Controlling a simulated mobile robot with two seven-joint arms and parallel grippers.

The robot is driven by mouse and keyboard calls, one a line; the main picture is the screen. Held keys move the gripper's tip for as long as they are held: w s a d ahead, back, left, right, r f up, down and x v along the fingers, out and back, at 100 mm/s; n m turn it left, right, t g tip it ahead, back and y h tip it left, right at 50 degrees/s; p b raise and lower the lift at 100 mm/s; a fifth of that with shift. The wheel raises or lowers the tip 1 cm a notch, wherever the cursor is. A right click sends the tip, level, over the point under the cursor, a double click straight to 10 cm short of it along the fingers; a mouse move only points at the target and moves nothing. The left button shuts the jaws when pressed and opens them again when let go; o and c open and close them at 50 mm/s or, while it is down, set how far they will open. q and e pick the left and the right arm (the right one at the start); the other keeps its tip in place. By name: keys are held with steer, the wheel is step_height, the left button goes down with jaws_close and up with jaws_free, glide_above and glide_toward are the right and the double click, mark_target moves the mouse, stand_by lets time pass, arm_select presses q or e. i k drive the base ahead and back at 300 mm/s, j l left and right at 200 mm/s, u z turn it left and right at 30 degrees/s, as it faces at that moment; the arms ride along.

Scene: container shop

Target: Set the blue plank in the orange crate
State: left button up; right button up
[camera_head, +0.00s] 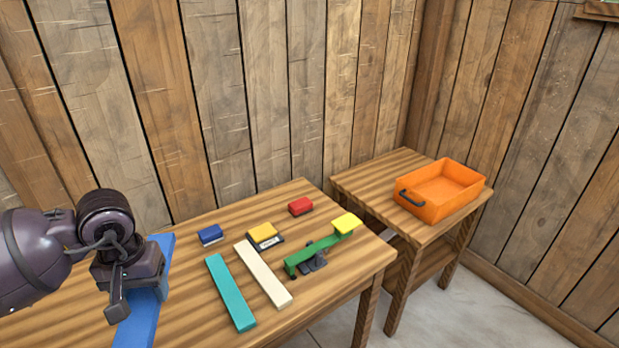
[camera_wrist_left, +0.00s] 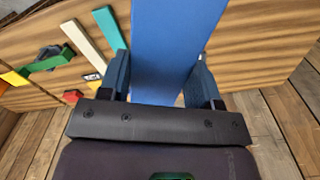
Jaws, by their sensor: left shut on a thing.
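The blue plank (camera_head: 140,322) is long and flat, at the left of the table in the head view. My left gripper (camera_head: 137,290) is shut on it, and its body covers the plank's middle. In the left wrist view the blue plank (camera_wrist_left: 172,45) runs between the two fingers of my left gripper (camera_wrist_left: 162,85). I cannot tell whether the plank touches the table. The orange crate (camera_head: 432,207) stands on a smaller table at the right, with a dark handle, and looks empty. My right gripper is not in view.
On the table (camera_head: 205,322) lie a teal plank (camera_head: 231,292), a cream plank (camera_head: 262,273), a blue block (camera_head: 210,235), a yellow block (camera_head: 262,234) and a red block (camera_head: 300,206). A green beam (camera_head: 318,247) with a yellow block (camera_head: 347,224) rests on a dark pivot. A gap separates the tables.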

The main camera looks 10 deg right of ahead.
mark_target(433, 195)
steer(key=i+l, duration=0.1)
steer(key=l, duration=0.35)
steer(key=i+l, duration=0.15)
steer(key=l, duration=0.25)
steer(key=i+l, duration=0.1)
steer(key=l, duration=0.35)
steer(key=i+l+z, duration=0.1)
steer(key=l, duration=0.3)
steer(key=i+l, duration=0.15)
steer(key=l, duration=0.3)
steer(key=i+l, duration=0.15)
steer(key=l, duration=0.25)
steer(key=i+l, duration=0.1)
steer(key=l, duration=1.05)
steer(key=i+l+z, duration=0.1)
steer(key=l, duration=0.6)
steer(key=i+l, duration=0.15)
steer(key=l, duration=0.6)
